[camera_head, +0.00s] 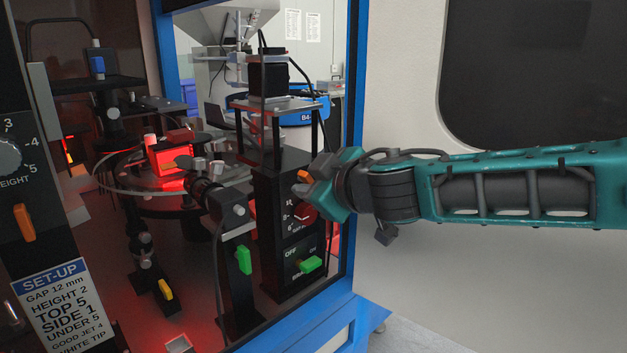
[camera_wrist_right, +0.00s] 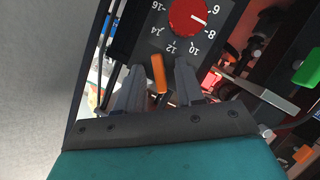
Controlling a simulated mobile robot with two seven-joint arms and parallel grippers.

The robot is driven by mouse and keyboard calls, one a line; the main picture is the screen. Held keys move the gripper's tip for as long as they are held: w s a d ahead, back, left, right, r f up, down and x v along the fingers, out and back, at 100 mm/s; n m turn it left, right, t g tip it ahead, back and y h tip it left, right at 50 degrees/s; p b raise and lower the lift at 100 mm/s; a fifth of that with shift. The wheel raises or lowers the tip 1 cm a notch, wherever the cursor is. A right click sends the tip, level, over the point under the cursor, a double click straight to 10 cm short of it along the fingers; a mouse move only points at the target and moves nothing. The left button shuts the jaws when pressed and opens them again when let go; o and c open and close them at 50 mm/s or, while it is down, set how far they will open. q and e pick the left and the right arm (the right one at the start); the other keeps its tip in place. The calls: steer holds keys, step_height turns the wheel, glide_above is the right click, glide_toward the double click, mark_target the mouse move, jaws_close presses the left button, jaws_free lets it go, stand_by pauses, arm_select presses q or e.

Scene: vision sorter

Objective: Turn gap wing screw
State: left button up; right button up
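The orange wing screw (camera_wrist_right: 158,73) stands in front of a black panel, beside a round red dial (camera_wrist_right: 188,14) with a numbered scale. The dial's white mark points roughly between 6 and 8. My right gripper (camera_wrist_right: 159,65) is open, with one finger on each side of the orange wing and a small gap showing at both sides. In the head view, my right gripper (camera_head: 314,181) is at the black column, and the orange wing (camera_head: 303,175) shows at its fingertips. The red dial (camera_head: 304,212) is partly hidden by the gripper. My left gripper is not in view.
A set-up card (camera_head: 60,305) at lower left reads GAP 12 mm. Green switch handles (camera_head: 310,265) and (camera_head: 244,260) sit below and left of the gripper. The blue cabinet frame (camera_head: 355,120) stands close beside my right wrist. A round turntable (camera_head: 130,200) is further left.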

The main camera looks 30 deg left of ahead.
jaws_close()
steer(key=shift+n, duration=0.3)
stand_by(0.3)
steer(key=shift+s+f+n+t+y+b, duration=0.1)
steer(key=shift+n+t+y+b, duration=0.15)
steer(key=shift+n+t+b, duration=0.7)
steer(key=shift+f+n+t+y+b, duration=0.2)
steer(key=shift+n+t+b, duration=0.25)
steer(key=shift+n+b, duration=1)
steer(key=shift+s+f+n+t+y+b, duration=0.1)
steer(key=shift+n+t+y+b, duration=0.15)
steer(key=shift+n+t+b, duration=0.95)
steer(key=shift+r+n+g+p, duration=0.1)
steer(key=shift+n+g+p, duration=0.25)
steer(key=shift+n+g, duration=0.15)
